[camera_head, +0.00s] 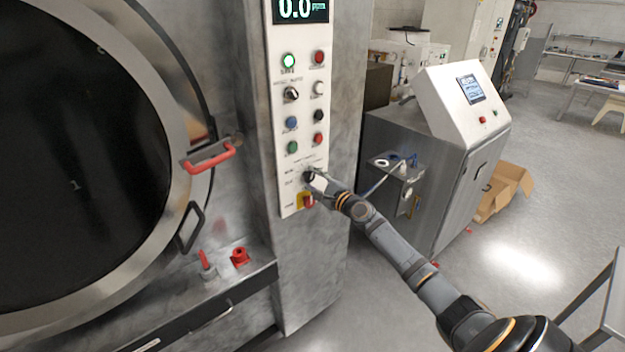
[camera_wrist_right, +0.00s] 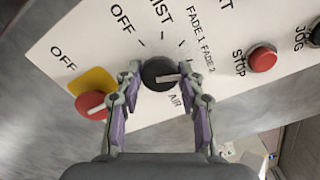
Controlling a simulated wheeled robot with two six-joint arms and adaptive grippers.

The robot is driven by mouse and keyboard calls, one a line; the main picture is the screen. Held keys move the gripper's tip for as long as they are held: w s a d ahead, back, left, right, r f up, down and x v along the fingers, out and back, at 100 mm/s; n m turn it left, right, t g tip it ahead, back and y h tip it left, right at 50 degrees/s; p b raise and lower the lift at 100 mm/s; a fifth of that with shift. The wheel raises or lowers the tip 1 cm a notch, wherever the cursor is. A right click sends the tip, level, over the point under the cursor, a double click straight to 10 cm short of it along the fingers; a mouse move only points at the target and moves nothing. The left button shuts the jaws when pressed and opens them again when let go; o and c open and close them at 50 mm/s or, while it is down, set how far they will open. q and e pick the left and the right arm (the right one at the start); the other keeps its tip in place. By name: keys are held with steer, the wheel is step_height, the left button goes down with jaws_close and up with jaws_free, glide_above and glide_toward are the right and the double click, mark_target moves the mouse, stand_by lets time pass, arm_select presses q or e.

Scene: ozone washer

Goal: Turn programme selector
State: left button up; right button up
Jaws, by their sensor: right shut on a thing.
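The programme selector is a black round knob with a pale pointer line, low on the white control panel; it shows in the right wrist view (camera_wrist_right: 160,73) and, small, in the head view (camera_head: 309,175). Labels OFF, MIST, FADE 1, FADE 2 and AIR stand around it, and its pointer line lies towards the AIR side. My right gripper (camera_head: 315,182) reaches the panel from the right. In the right wrist view its two fingers (camera_wrist_right: 162,84) stand on either side of the knob and are shut on it. My left gripper is in neither view.
A red switch on a yellow plate (camera_wrist_right: 93,104) sits just beside the selector. A red STOP button (camera_wrist_right: 262,59) is on the other side. The washer's red door handle (camera_head: 212,157) is left of the panel. A grey cabinet (camera_head: 461,150) stands to the right.

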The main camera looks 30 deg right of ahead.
steer(key=o, duration=1.2)
steer(key=shift+c, duration=0.2)
